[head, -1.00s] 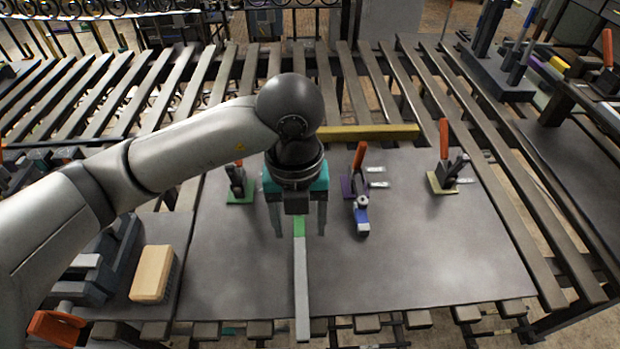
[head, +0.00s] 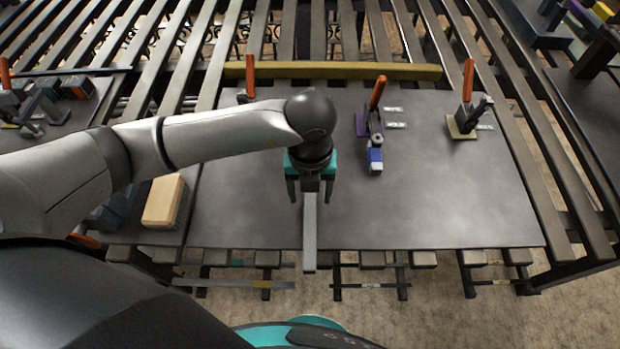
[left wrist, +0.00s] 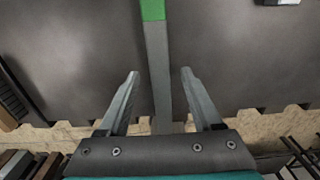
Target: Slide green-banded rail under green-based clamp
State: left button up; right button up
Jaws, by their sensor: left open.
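The grey rail (head: 310,238) lies on the dark board, and its near end sticks out past the board's front edge. Its green band (left wrist: 153,9) shows in the left wrist view and is hidden behind my gripper in the head view. My left gripper (head: 311,194) is open above the rail. In the left wrist view the rail runs between the spread fingers (left wrist: 160,73), with a gap on each side. Of the green-based clamp, the orange handle (head: 250,74) shows above my arm; its base is hidden behind the arm. My right gripper is not in view.
A purple-based clamp (head: 362,122) has a blue-banded piece (head: 375,156) at its front. A yellow-based clamp (head: 456,129) stands further right. A yellow bar (head: 350,70) lies along the back. A tan block brush (head: 163,199) sits left. The board's right front (head: 440,205) is clear.

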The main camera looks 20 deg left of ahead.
aim_at(241, 204)
pick_arm(q)
jog(key=shift+f, duration=0.7)
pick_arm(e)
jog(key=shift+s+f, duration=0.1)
pick_arm(q)
jog(key=shift+c, duration=0.3)
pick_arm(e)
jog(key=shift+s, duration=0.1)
pick_arm(q)
jog(key=shift+c, duration=0.8)
grip_shut()
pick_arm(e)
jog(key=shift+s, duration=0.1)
pick_arm(q)
jog(key=shift+a, duration=0.15)
